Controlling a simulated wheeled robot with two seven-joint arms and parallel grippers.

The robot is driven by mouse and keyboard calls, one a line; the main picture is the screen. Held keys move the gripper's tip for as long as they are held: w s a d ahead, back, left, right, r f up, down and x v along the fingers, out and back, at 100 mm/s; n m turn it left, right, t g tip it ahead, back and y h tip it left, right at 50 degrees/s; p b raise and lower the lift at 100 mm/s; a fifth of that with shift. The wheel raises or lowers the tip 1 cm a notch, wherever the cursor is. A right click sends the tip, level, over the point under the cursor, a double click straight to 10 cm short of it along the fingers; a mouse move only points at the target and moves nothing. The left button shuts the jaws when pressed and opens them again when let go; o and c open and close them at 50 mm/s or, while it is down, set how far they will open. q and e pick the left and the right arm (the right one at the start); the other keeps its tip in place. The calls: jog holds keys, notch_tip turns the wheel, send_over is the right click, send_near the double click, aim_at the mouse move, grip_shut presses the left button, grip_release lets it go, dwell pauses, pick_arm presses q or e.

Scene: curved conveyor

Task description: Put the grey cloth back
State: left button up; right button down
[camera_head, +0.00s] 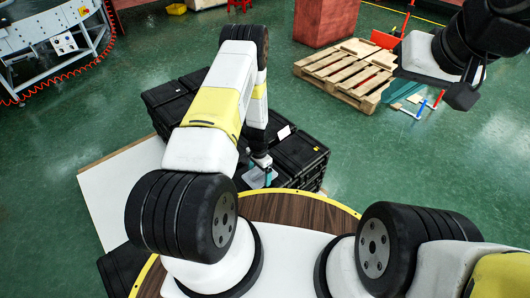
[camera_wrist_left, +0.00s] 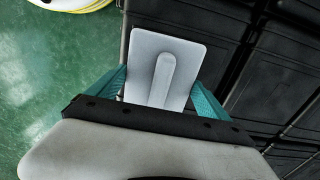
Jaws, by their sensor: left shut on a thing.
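My left gripper (camera_head: 261,172) hangs over the black cases beside the round wooden top. Its teal fingers are shut on a flat light grey piece (camera_head: 254,180), which looks stiff rather than like folded cloth. In the left wrist view the grey piece (camera_wrist_left: 185,52) has a raised rounded strip down its middle, and the left gripper's (camera_wrist_left: 160,85) fingers sit at its two sides. I cannot tell whether the piece touches a case. My right gripper (camera_head: 463,95) is up at the far right, away from the cases; its fingers are not clear.
Black cases (camera_head: 300,150) stand packed together, also in the left wrist view (camera_wrist_left: 285,75). The wooden top (camera_head: 305,211) with a yellow rim is near me. A pallet (camera_head: 335,68), a red block (camera_head: 322,20) and a conveyor (camera_head: 50,40) stand farther off. Green floor lies between them.

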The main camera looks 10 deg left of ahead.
aim_at(258, 176)
pick_arm(q)
jog(key=shift+w+a, duration=0.2)
jog(key=shift+w, duration=0.15)
jog(key=shift+w+a+f, duration=0.1)
jog(key=shift+w+f, duration=0.05)
jog(key=shift+f, duration=0.8)
jog(key=shift+w+a+f, duration=0.1)
jog(key=shift+f, duration=0.8)
jog(key=shift+f, duration=0.1)
jog(key=o, duration=1.1)
jog(key=shift+c, duration=0.2)
